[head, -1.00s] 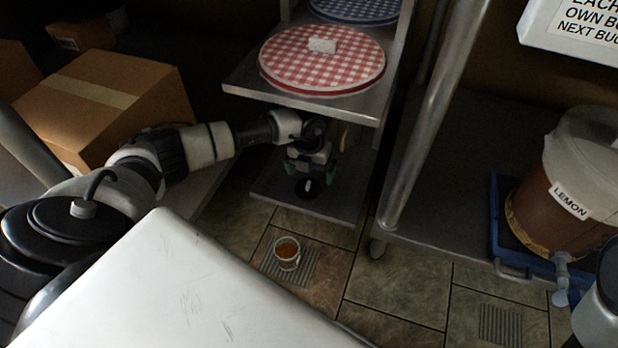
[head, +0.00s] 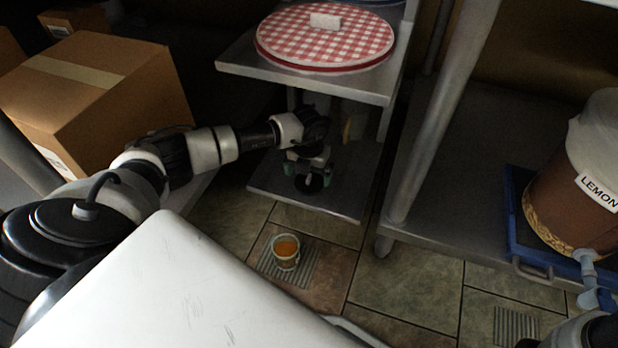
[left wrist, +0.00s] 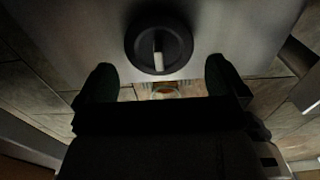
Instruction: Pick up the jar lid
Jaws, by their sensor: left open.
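The jar lid (left wrist: 157,38) is a dark round disc with a pale bar-shaped handle. It lies on the lower metal shelf (head: 335,205), near its front edge. In the head view the lid (head: 309,184) is partly hidden by my left gripper (head: 309,172). My left gripper is open above the lid. In the left wrist view its two fingers (left wrist: 160,82) are apart, with the lid ahead of and between them, and nothing is held. My right gripper is not clearly shown; only part of my right arm is at the lower right of the head view.
A small glass jar of amber content (head: 286,253) stands on the floor grate. A bucket labelled LEMON (head: 570,200) sits in a blue tray (head: 515,240) at right. Cardboard boxes (head: 110,100) stand at left.

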